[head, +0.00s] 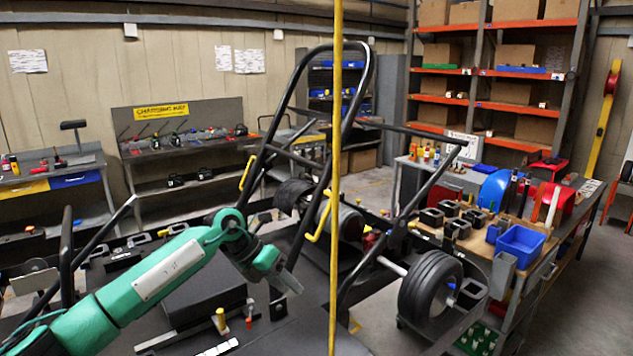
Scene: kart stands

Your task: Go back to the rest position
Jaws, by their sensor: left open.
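My left arm comes in from the lower left, green with a grey gripper (287,283) at its end. The gripper points down and to the right, open, with nothing seen between its fingers. It is in front of the kart frame (372,70), whose black tube hoop rises behind it. A black wheel (430,287) on an axle is to the right of the gripper, apart from it. My right gripper is not in the view.
A yellow vertical pole (337,180) crosses the middle of the view. A dark work surface (285,335) lies below the gripper, with small bottles on it. A bench on the right holds a blue bin (520,246). Shelves (494,67) stand at the back right.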

